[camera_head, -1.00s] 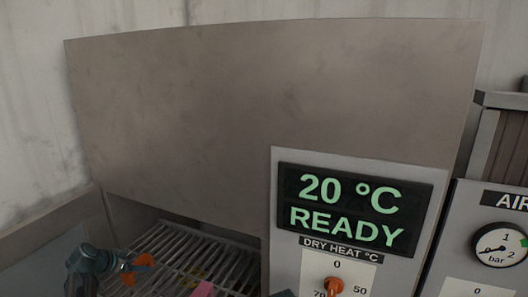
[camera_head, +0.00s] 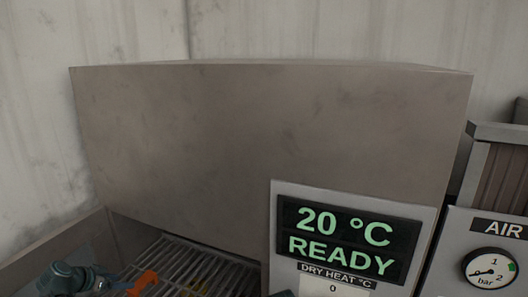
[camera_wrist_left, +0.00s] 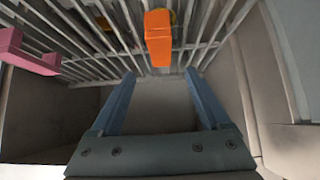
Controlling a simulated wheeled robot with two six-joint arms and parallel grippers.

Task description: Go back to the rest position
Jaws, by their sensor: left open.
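My left gripper (camera_head: 112,284) is at the lower left of the head view, over the wire rack (camera_head: 182,268). In the left wrist view its two blue fingers (camera_wrist_left: 160,75) are spread apart, with nothing between them. An orange piece (camera_wrist_left: 158,38) is beyond the fingertips, and it also shows beside the gripper in the head view (camera_head: 143,283). A pink piece (camera_wrist_left: 25,52) is at the upper left of the wrist view.
A large grey cabinet (camera_head: 270,130) stands above and behind the rack. Its display (camera_head: 345,238) reads 20 °C READY. An air gauge (camera_head: 489,268) is on a panel at the right. Grey side walls border the rack.

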